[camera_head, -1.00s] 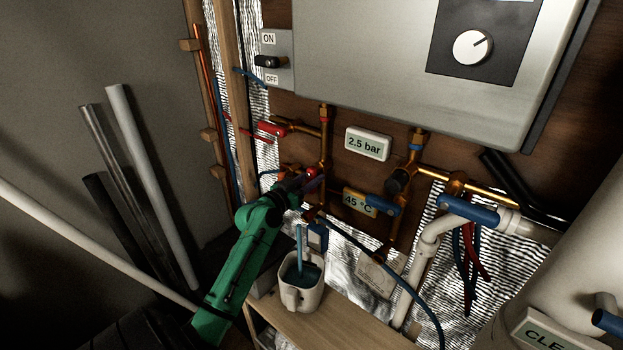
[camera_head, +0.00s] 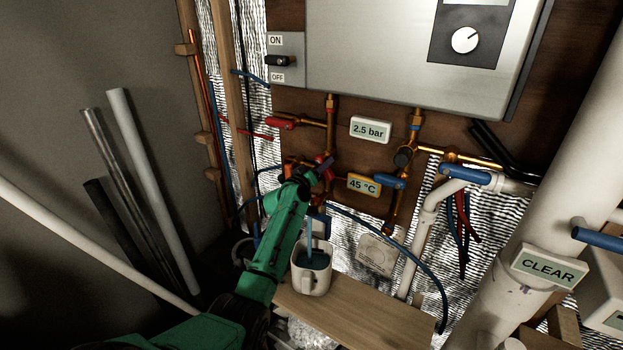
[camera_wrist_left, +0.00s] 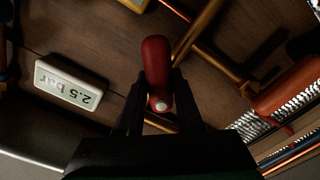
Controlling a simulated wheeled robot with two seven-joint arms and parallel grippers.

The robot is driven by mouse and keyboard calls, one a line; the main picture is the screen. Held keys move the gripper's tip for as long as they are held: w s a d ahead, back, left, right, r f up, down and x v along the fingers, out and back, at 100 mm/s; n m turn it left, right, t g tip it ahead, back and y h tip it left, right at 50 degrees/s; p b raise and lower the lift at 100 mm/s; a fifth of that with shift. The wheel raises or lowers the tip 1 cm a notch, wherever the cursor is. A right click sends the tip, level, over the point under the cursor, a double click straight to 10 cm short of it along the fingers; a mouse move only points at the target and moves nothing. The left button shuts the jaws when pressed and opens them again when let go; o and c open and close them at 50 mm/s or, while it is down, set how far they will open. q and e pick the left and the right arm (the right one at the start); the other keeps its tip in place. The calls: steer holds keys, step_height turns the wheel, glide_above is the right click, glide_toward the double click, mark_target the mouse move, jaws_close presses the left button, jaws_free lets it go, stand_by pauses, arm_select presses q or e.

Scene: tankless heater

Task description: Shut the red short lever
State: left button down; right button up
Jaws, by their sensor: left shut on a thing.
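The red short lever (camera_wrist_left: 156,60) stands between the fingers of my left gripper (camera_wrist_left: 157,88) in the left wrist view. The gripper is shut on it. In the head view my left gripper (camera_head: 322,167) is at the copper pipes, left of the "45 °C" tag (camera_head: 364,185). Only a bit of red shows beside the fingers there, so the lever's exact angle is hard to tell. My right gripper is not in view.
Blue levers (camera_head: 389,181) (camera_head: 465,175) are to the right. A white mug (camera_head: 311,277) stands on the wooden shelf (camera_head: 365,308) below. The heater (camera_head: 375,65) overhangs the pipes.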

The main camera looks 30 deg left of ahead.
arm_select(q)
steer(key=shift+d+r+n, duration=0.1)
steer(key=shift+n, duration=0.9)
steer(key=shift+d+r+n+p, duration=0.1)
steer(key=shift+r+n+p, duration=0.1)
steer(key=shift+n+p, duration=0.55)
steer(key=shift+d+r+n, duration=0.1)
steer(key=shift+r+n, duration=0.05)
steer(key=shift+n, duration=1)
steer(key=n+p, duration=0.1)
steer(key=n, duration=0.2)
steer(key=shift+r+p, duration=0.2)
steer(key=shift+p, duration=0.15)
steer(key=shift+d+n+p, duration=0.1)
steer(key=shift+n+p, duration=0.2)
steer(key=shift+n, duration=0.5)
